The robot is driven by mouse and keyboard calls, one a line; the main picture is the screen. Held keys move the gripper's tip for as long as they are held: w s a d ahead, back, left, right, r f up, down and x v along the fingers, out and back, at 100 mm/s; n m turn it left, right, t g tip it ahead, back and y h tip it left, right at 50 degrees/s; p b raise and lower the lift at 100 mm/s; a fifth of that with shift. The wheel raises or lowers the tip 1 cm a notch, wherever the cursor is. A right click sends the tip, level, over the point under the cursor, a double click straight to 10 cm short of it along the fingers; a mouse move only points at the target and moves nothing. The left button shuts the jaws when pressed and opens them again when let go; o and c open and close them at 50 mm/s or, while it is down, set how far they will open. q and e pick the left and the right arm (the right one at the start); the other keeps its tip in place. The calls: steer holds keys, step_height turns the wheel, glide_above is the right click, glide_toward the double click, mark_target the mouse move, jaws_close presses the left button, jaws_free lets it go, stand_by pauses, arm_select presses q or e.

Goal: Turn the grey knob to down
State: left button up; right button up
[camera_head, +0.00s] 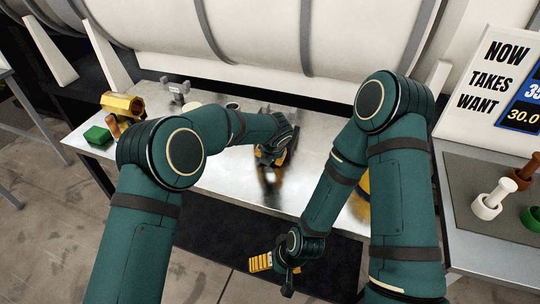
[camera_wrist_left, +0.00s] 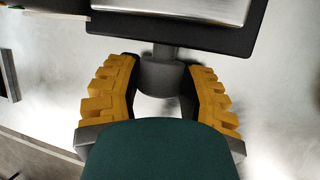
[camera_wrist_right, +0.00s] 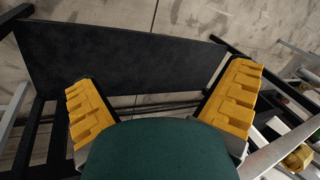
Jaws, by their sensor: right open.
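A grey round knob (camera_wrist_left: 162,76) shows in the left wrist view, with a narrower stem running to a dark panel (camera_wrist_left: 200,42). In the head view my left gripper (camera_head: 271,154) is low over the metal table, and the knob is hidden there. My right gripper (camera_head: 275,265) is in front of the table; the right wrist view shows its fingers (camera_wrist_right: 162,90) wide apart with nothing between them.
The metal table (camera_head: 225,170) holds a gold hex piece (camera_head: 122,105), a green block (camera_head: 97,135) and a small grey stand (camera_head: 175,88). A large white drum (camera_head: 270,35) lies behind. A side table at right carries a sign (camera_head: 490,75) and a white peg (camera_head: 493,200).

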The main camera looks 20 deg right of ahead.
arm_select(q)
steer(key=shift+c, duration=1.2)
steer(key=g+h+p, duration=0.1)
steer(key=h+p, duration=0.1)
steer(key=p, duration=0.3)
steer(key=shift+a+n+g, duration=0.2)
steer(key=shift+n+g, duration=0.2)
steer(key=shift+h, duration=0.5)
steer(key=shift+f+g+h, duration=0.15)
steer(key=shift+g+h, duration=0.45)
steer(key=shift+h, duration=0.1)
steer(key=shift+d, duration=0.1)
steer(key=shift+s, duration=0.1)
steer(key=o, duration=1.2)
